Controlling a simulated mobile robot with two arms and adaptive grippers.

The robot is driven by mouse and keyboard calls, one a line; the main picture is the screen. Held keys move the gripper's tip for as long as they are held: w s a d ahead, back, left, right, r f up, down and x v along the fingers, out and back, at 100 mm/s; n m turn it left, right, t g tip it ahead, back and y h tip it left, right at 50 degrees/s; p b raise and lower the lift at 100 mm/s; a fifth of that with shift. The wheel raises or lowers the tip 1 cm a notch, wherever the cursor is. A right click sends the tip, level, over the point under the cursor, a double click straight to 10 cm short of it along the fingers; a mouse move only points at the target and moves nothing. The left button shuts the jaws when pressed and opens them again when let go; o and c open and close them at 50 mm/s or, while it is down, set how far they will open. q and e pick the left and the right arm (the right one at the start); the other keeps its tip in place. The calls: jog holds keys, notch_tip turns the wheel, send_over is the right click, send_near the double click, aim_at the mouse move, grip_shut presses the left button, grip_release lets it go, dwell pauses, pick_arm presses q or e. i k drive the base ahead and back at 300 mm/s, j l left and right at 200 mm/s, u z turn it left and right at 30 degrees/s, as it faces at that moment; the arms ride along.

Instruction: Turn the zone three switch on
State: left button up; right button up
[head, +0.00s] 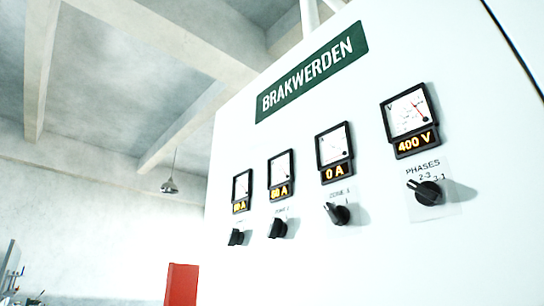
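A white cabinet face (285,215) fills the right of the head view. It carries a row of black rotary switches under black-framed meters. The third switch from the left (337,213) sits under a small label that seems to read zone 3, though the digit is blurred. Its pointer tilts to the upper left, unlike the two switches to its left. The meter above it (334,151) reads 0 A. Neither of my grippers is in view.
The two left switches (236,237) (278,228) have meters with lit ampere readings. A PHASES selector (426,192) sits at the right under a 400 V meter (409,120). A green BRAKWERDEN plate (312,73) is above. A red panel (181,285) stands beyond the cabinet's left edge.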

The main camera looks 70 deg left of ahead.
aim_at(339, 215)
jog(key=u, duration=0.45)
jog(key=k+l+u, duration=0.1)
jog(key=u, duration=0.85)
jog(key=k+u, duration=0.1)
jog(key=u, duration=0.35)
